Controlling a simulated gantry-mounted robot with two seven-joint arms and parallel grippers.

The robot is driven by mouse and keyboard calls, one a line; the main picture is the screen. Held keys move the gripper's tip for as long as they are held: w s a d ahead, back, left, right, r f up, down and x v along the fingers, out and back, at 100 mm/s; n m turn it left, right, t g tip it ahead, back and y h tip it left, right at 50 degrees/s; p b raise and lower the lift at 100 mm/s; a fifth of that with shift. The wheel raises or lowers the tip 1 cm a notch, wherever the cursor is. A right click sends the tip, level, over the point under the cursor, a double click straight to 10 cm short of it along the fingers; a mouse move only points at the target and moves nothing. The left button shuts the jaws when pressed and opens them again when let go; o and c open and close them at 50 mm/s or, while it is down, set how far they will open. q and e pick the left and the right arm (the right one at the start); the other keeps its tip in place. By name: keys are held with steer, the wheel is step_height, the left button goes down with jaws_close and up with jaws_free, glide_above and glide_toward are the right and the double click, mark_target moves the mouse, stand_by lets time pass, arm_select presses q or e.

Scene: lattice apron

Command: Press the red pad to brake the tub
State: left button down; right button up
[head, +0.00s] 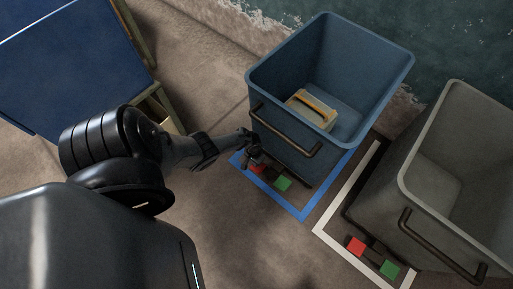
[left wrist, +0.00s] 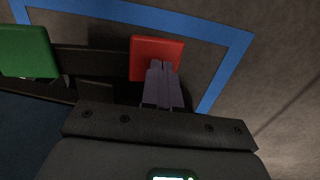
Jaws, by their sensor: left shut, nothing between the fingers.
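A blue tub (head: 283,150) with a dark handle bar stands inside a blue floor outline (head: 303,212). At its near foot are a red pad (head: 256,169) and a green pad (head: 283,183). My left gripper (head: 254,160) is shut and empty, over the red pad, hiding part of it in the head view. In the left wrist view the closed fingertips (left wrist: 160,66) overlap the lower part of the red pad (left wrist: 157,48); I cannot tell whether they touch it. The green pad (left wrist: 27,51) is at the left there. My right gripper is not in view.
A grey tub (head: 425,215) with its own red pad (head: 356,246) and green pad (head: 389,270) stands at right in a white outline (head: 341,200). A yellowish box (head: 311,110) lies in the blue tub. A blue-topped table (head: 70,60) is at upper left.

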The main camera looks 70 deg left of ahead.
arm_select(q)
step_height(320, 180, up, 8)
steer(key=a+p, duration=0.2)
steer(key=p, duration=0.4)
steer(key=shift+s+f, duration=0.2)
steer(key=shift+f, duration=0.05)
steer(key=shift+a, duration=0.1)
